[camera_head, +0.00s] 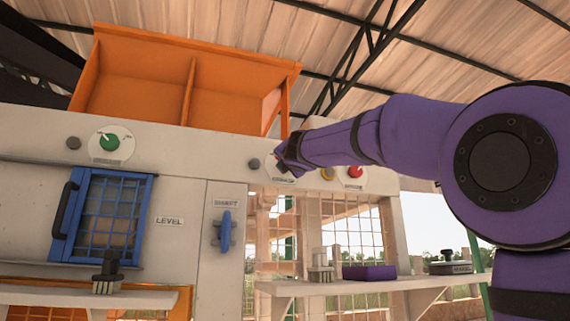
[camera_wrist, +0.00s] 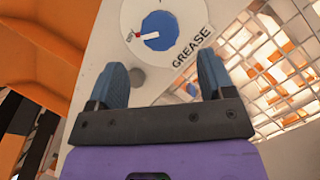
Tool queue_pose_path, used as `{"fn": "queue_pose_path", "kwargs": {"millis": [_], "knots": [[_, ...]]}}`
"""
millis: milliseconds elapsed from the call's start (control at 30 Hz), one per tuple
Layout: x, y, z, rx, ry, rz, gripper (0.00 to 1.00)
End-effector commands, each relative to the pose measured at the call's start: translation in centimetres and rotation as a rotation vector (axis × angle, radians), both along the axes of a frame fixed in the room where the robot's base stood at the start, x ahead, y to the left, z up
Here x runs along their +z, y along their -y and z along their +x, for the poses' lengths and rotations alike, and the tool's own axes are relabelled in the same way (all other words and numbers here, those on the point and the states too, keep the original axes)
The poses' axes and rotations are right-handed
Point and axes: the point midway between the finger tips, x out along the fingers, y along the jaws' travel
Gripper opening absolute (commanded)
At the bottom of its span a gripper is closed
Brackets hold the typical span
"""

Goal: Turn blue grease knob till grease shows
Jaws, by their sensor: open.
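The blue grease knob (camera_wrist: 164,30) sits on a round white dial marked GREASE at the top of the wrist view. Its white pointer with a red tip points left at a small mark too small to read for sure. My gripper (camera_wrist: 161,64) is open and empty, with its two blue fingers apart just below the dial in that view. The fingers do not appear to touch the knob. In the head view my gripper (camera_head: 284,156) is in front of the dial and hides the knob. No grease is visible.
A green knob (camera_head: 109,141), a blue mesh door (camera_head: 106,217) and a blue SHAFT handle (camera_head: 224,231) are left. Below, a shelf (camera_head: 390,284) holds a purple block (camera_head: 369,272).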

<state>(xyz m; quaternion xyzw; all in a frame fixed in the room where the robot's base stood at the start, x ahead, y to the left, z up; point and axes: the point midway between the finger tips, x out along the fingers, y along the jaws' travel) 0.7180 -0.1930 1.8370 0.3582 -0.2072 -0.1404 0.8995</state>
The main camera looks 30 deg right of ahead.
Motion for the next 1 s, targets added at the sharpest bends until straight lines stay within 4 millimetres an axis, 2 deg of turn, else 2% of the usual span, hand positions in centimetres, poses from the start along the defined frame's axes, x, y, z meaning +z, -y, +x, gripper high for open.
{"fn": "queue_pose_path", "kwargs": {"millis": [200, 400, 833, 867, 1000], "knots": [[0.9, 1.4, 3.1, 0.0, 0.0, 0.002, 0.75], [1.4, 2.2, 4.8, 0.0, 0.0, 0.002, 0.75], [1.6, 2.5, 5.4, 0.0, 0.0, 0.001, 0.75], [1.7, 2.5, 5.4, 0.0, 0.0, 0.001, 0.71], [1.6, 2.5, 5.4, 0.0, 0.0, 0.002, 0.38]]}}
